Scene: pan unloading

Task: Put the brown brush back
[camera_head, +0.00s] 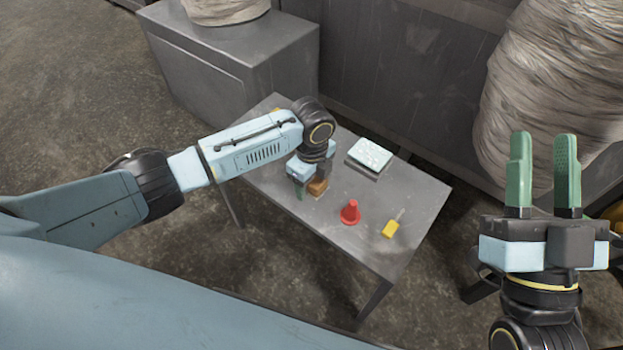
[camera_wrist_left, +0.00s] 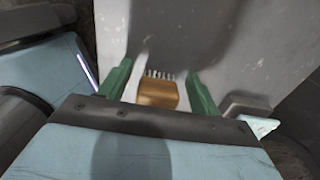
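The brown brush (camera_head: 318,187) is on the grey table, left of its middle, partly hidden by my left arm. In the left wrist view the brush (camera_wrist_left: 158,94) lies between the two green fingers, with its pale bristles on the far side. My left gripper (camera_wrist_left: 159,88) is low over the table with its fingers apart on either side of the brush. A narrow gap seems to show on each side, so it does not look gripped. My right gripper (camera_head: 543,170) is open and empty, fingers up, at the right of the head view, away from the table.
The grey table (camera_head: 425,195) also holds a box with a pale, patterned top (camera_head: 370,154), a red cone-shaped thing (camera_head: 350,212) and a yellow brush-like thing (camera_head: 390,229). A grey cabinet (camera_head: 235,60) stands behind. A large wrapped bundle (camera_head: 555,80) is at the right.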

